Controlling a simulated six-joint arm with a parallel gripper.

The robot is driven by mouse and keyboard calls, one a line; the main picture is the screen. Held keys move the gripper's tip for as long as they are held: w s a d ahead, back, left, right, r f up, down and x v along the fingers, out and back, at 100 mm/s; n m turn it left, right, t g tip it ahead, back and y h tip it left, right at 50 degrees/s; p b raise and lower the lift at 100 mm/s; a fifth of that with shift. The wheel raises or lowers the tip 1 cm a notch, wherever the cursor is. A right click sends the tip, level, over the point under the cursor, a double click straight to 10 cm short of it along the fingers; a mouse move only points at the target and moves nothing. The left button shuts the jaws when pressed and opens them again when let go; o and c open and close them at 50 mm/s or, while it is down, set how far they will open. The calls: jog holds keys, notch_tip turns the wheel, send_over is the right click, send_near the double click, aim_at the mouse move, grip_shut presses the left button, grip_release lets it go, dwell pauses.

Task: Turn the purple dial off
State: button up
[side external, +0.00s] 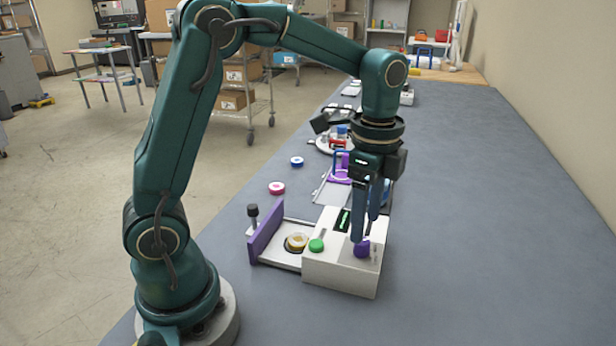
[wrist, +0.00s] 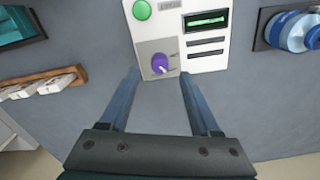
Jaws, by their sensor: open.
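The purple dial (side external: 362,248) is on the top of a white box-shaped machine (side external: 340,277), near its right corner. In the wrist view the dial (wrist: 159,63) sits on a grey square plate with small markings, and a pale pointer mark on it points down and slightly right. My gripper (side external: 364,232) is above the dial, fingers pointing down. In the wrist view my gripper (wrist: 160,80) is open, with one finger to each side of the dial and just below it in the picture. I cannot tell whether either finger touches the dial.
A green button (side external: 316,245) and a lit green display (wrist: 207,20) are on the same machine. A purple upright panel (side external: 265,234) and a tray with a yellowish roll (side external: 296,241) adjoin it. The bench's right side is clear.

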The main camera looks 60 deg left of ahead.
aim_at(362, 247)
jog(key=shift+f, duration=2.2)
jog(key=shift+c, duration=0.2)
grip_shut()
jog(key=shift+n, duration=0.4)
jog(key=n, duration=0.5)
jog(key=shift+r, duration=0.1)
jog(key=n, duration=0.6)
